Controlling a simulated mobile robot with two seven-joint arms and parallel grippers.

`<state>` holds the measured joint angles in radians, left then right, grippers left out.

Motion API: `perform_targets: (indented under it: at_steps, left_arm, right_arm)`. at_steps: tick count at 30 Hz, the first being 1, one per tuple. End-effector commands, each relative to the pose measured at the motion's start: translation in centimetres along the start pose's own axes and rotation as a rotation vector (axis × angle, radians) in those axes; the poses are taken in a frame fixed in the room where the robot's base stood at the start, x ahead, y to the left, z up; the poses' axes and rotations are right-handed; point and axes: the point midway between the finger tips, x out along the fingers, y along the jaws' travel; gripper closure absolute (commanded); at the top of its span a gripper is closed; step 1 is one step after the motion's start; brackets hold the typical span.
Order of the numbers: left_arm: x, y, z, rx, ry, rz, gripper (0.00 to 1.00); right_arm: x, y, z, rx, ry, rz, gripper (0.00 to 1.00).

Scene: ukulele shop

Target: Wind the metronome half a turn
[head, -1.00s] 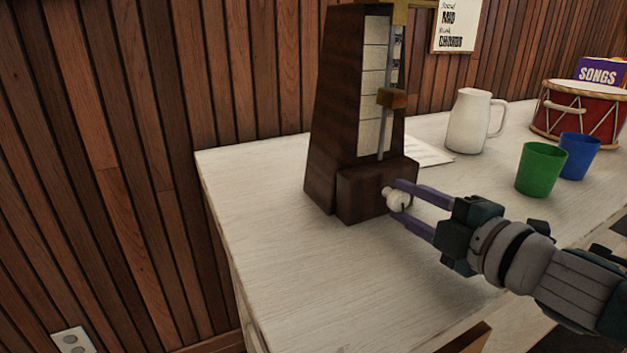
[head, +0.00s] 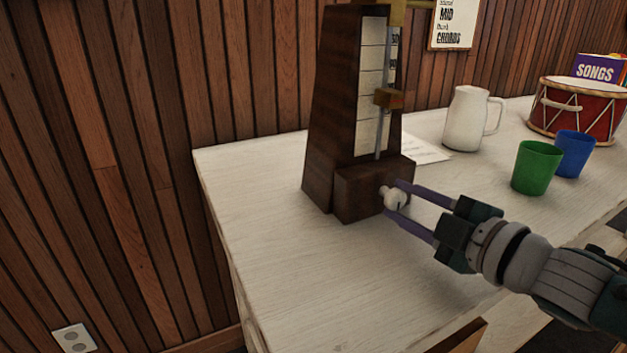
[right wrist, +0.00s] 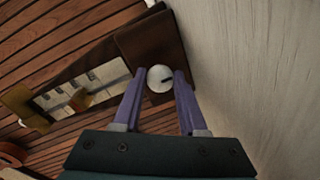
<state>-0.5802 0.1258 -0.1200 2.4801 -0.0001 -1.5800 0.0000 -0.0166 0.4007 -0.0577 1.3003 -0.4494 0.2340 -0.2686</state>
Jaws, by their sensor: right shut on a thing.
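The dark wooden metronome (head: 330,130) stands upright on the white counter, with a pale scale and a brass weight (head: 388,98) on its rod. A white winding key (head: 394,198) sticks out of the low front of its base. My right gripper (head: 394,196) is shut on the key, one purple finger on each side. In the right wrist view the key (right wrist: 160,78) is a round white knob with a dark mark, between the fingertips (right wrist: 159,80). The metronome (right wrist: 150,45) lies beyond it there. My left gripper is not in view.
The white counter (head: 270,200) is clear left of and in front of the metronome. A white pitcher (head: 466,120), a green cup (head: 536,168), a blue cup (head: 574,154) and a red drum (head: 580,110) stand to the right. A paper sheet (head: 425,150) lies behind the metronome.

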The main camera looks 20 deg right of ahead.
Motion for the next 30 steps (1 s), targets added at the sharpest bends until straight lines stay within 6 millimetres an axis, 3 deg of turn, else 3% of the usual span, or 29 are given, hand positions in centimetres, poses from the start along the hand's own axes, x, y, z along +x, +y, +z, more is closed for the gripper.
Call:
perform_targets:
  at_steps: [2,3,9,20,30]
  left_arm:
    - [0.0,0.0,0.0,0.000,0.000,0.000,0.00]
    - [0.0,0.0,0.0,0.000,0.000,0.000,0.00]
    - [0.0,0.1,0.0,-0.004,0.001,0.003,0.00]
    - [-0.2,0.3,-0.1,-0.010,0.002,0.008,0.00]
    - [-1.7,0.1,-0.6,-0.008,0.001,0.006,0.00]
  right_arm:
    - [0.0,-0.2,0.1,-0.001,-0.002,-0.003,1.00]
    - [0.0,-0.2,0.1,-0.002,-0.002,-0.003,0.54]
    - [0.0,-0.1,0.0,-0.001,-0.001,-0.002,0.32]
    - [-0.6,0.0,0.0,-0.001,-0.001,-0.002,0.30]
    - [-6.7,0.0,0.0,0.001,-0.003,-0.004,0.30]
